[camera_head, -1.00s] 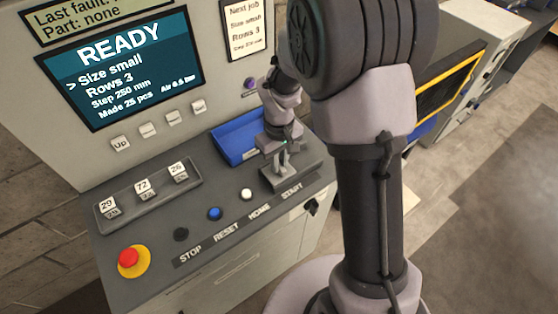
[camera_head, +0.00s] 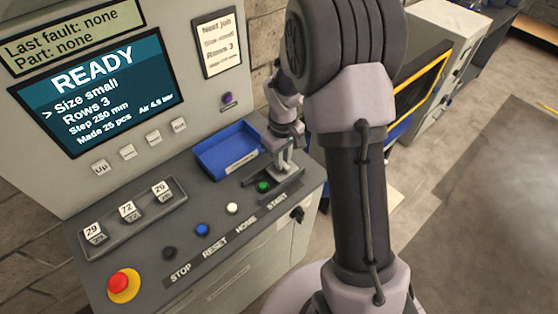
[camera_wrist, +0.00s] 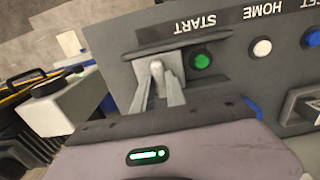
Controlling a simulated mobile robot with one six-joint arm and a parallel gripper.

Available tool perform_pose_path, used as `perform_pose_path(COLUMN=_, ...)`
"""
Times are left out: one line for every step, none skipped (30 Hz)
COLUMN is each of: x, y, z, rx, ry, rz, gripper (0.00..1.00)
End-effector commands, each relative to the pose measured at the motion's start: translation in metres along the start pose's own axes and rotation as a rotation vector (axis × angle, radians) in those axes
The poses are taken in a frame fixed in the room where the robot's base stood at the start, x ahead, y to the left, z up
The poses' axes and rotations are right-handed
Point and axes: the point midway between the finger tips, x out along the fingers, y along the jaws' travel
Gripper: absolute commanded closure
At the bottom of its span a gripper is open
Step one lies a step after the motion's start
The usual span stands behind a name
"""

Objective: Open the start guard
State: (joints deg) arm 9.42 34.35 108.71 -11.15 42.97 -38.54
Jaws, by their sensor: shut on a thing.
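The start guard (camera_wrist: 172,66) is a grey plate with a small upright grip, set in a dark frame on the panel above the START label. The green start button (camera_head: 263,186) is uncovered, to the left of the guard in the head view. It also shows in the wrist view (camera_wrist: 201,61), to the right of the guard. My gripper (camera_head: 285,168) is shut on the guard's grip. In the wrist view my two fingers (camera_wrist: 157,88) close around it, partly hiding it and the plate.
White, blue and dark buttons (camera_head: 232,208) line the panel left of the start button. A red stop button (camera_head: 119,286) sits at the lower left. A blue tray (camera_head: 228,150) lies behind, close to my gripper. The screen (camera_head: 97,90) reads READY.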

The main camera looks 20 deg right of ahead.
Motion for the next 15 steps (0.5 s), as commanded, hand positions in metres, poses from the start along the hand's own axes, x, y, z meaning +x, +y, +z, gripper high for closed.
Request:
perform_pose_path(x=-0.0018, y=0.0006, z=-0.0021, rx=-0.001, ry=0.006, rz=0.003, gripper=1.00)
perform_pose_path(x=-0.0018, y=0.0006, z=-0.0021, rx=-0.001, ry=0.006, rz=0.003, gripper=0.82)
perform_pose_path(x=-0.0017, y=0.0005, z=-0.0021, rx=-0.001, ry=0.006, rz=0.003, gripper=0.74)
perform_pose_path(x=-0.0016, y=0.0004, z=-0.0019, rx=-0.001, ry=0.005, rz=0.003, gripper=0.68)
perform_pose_path(x=-0.0015, y=0.0003, z=-0.0018, rx=-0.001, ry=0.005, rz=0.002, gripper=0.62)
perform_pose_path(x=-0.0013, y=0.0002, z=-0.0015, rx=-0.001, ry=0.004, rz=0.002, gripper=0.62)
perform_pose_path(x=-0.0012, y=0.0002, z=-0.0014, rx=-0.001, ry=0.004, rz=0.002, gripper=0.62)
perform_pose_path(x=-0.0011, y=0.0001, z=-0.0013, rx=-0.001, ry=0.004, rz=0.002, gripper=0.62)
perform_pose_path(x=-0.0009, y=0.0000, z=-0.0011, rx=0.000, ry=0.003, rz=0.001, gripper=0.62)
perform_pose_path(x=-0.0009, y=-0.0001, z=-0.0010, rx=0.000, ry=0.003, rz=0.001, gripper=0.62)
perform_pose_path(x=-0.0008, y=-0.0001, z=-0.0009, rx=0.000, ry=0.003, rz=0.001, gripper=0.62)
perform_pose_path(x=-0.0007, y=-0.0002, z=-0.0008, rx=0.000, ry=0.002, rz=0.001, gripper=0.62)
perform_pose_path(x=-0.0007, y=-0.0002, z=-0.0008, rx=0.000, ry=0.002, rz=0.001, gripper=0.62)
perform_pose_path(x=-0.0013, y=-0.0002, z=-0.0008, rx=0.000, ry=0.002, rz=0.001, gripper=0.62)
perform_pose_path(x=-0.0035, y=-0.0002, z=-0.0008, rx=0.000, ry=0.002, rz=0.001, gripper=0.62)
